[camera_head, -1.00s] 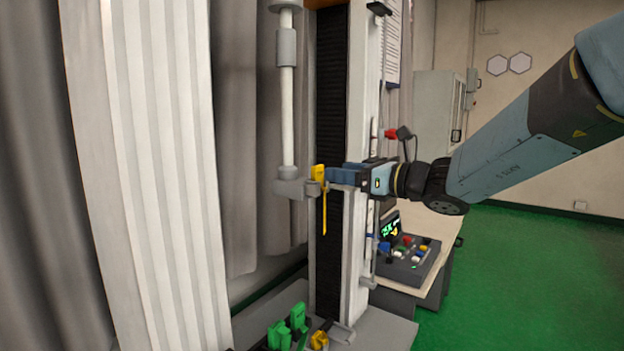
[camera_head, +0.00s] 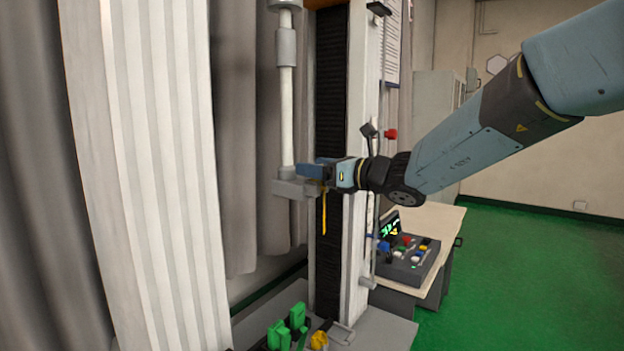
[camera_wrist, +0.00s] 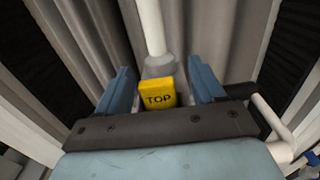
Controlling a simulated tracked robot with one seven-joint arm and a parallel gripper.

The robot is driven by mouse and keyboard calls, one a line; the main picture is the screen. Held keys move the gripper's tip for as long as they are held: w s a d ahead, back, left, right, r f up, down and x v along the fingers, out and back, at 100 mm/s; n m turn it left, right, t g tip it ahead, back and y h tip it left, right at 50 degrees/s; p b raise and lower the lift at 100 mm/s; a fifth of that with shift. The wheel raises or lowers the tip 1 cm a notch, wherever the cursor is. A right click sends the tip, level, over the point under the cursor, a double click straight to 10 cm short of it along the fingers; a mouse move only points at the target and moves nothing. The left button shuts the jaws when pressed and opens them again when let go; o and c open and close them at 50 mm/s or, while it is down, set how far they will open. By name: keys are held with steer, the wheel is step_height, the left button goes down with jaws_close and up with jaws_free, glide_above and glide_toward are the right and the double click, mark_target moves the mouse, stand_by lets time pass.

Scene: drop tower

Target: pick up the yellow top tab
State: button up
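The yellow top tab (camera_wrist: 158,94), marked "TOP", shows in the wrist view between the two blue fingers of my gripper (camera_wrist: 160,90). The fingers are open, with a gap on each side of the tab, wider on the right. In the head view my gripper (camera_head: 317,170) is at the tower's grey holder, and its fingers hide the tab's upper part. The tab's thin yellow lower strip (camera_head: 324,215) hangs below the fingers.
A grey holder (camera_head: 290,188) on a white vertical rod (camera_head: 287,120) is just left of my gripper. The tower's white column (camera_head: 358,240) stands close on the right. Green blocks (camera_head: 288,328) and a yellow piece (camera_head: 319,340) are at the base. A control box (camera_head: 412,258) sits on the table.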

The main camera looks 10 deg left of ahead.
steer(key=c, duration=1)
